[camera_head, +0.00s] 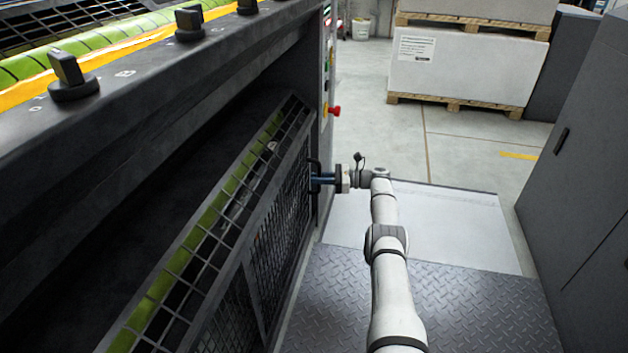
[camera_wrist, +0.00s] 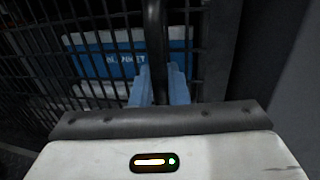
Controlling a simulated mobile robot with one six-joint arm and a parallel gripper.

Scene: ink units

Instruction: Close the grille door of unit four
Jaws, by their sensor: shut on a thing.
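The grille door (camera_head: 283,215) is a dark mesh panel on the side of the machine at the left of the head view. A dark opening shows between its top part and the housing above, with a green roller behind the bars. My gripper (camera_head: 317,179) is at the door's far end. In the wrist view, its blue fingers (camera_wrist: 158,88) are shut on the door's black upright handle (camera_wrist: 155,35). The mesh (camera_wrist: 100,55) is right behind the handle. The handle's lower part is hidden by my gripper.
A blue and white label (camera_wrist: 115,60) shows behind the mesh. A red knob (camera_head: 335,111) sticks out beyond the door's far end. Tread plate floor (camera_head: 430,300) lies beside the machine. A grey cabinet (camera_head: 585,180) stands at the right; loaded pallets (camera_head: 465,65) stand at the back.

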